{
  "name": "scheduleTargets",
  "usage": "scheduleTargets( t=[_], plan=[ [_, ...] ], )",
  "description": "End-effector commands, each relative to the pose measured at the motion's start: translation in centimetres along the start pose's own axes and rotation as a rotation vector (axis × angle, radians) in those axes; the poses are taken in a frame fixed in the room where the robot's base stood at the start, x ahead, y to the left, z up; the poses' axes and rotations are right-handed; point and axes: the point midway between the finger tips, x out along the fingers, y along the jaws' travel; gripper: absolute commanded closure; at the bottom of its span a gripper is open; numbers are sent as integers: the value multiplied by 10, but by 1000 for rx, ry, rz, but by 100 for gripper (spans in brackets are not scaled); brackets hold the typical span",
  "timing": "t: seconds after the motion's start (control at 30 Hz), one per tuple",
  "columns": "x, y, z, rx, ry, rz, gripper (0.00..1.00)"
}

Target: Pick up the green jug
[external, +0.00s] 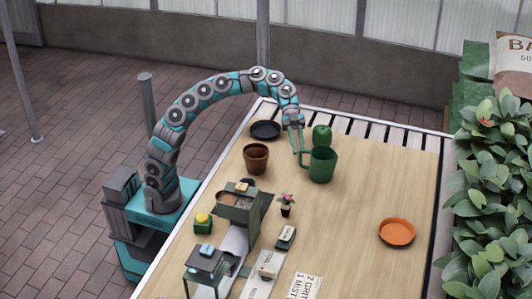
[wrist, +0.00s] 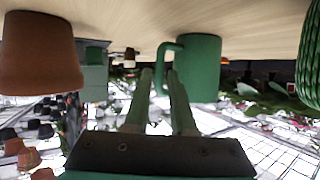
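The green jug (external: 323,166) stands upright on the wooden table, its handle facing left. In the wrist view the jug (wrist: 200,66) is just beyond the fingertips, with its handle at its left side. My gripper (external: 298,152) points down beside the handle. In the wrist view my gripper (wrist: 158,73) has its two green fingers apart, with the tips around or just short of the handle. I cannot tell whether they touch it.
A brown pot (external: 256,158) stands left of the jug, and a round cactus (external: 321,135) stands close behind it. A black saucer (external: 265,130) lies at the back left. An orange saucer (external: 397,232) lies at the right. The table right of the jug is clear.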

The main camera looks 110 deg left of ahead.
Motion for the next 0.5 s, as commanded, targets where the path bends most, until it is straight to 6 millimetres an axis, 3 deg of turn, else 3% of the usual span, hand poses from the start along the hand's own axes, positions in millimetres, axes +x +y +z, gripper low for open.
scheduleTargets(
  t=[0.5],
  plan=[
    [48,0,0,4,2,4,76]
  ],
)
